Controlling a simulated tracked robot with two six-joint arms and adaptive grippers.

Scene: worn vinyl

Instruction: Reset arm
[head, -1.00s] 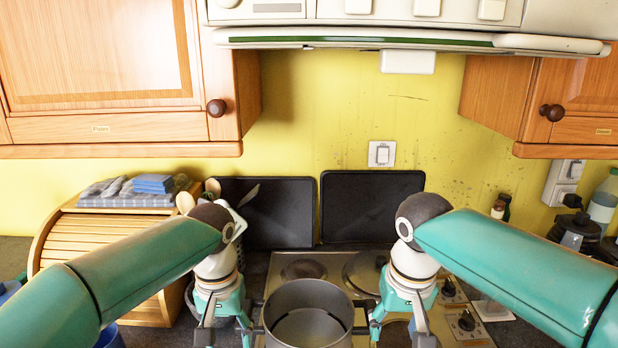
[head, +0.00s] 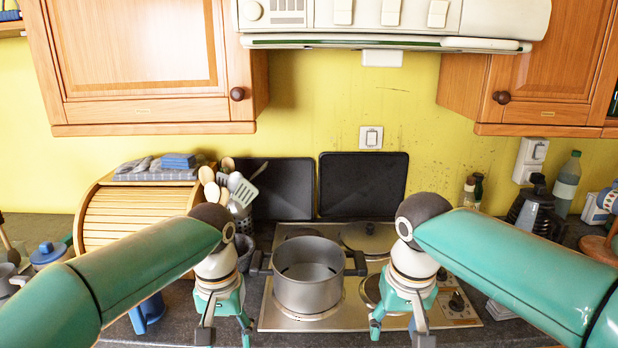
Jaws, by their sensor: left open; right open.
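My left gripper (head: 226,336) hangs pointing down at the counter's front, left of a grey pot. Its fingers are spread and nothing shows between them. My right gripper (head: 399,336) hangs the same way to the right of the pot, over the hob's front right part, also spread and empty. The lower ends of the fingers run close to the bottom edge of the head view. The pot (head: 308,287) stands upright on the hob between the two grippers, with dark handles at its sides. Both grippers appear apart from it.
A wooden bread bin (head: 135,213) and a utensil holder stand left; a coffee maker (head: 538,207) and bottle (head: 567,184) stand right. Cabinets and a cooker hood (head: 390,44) hang above.

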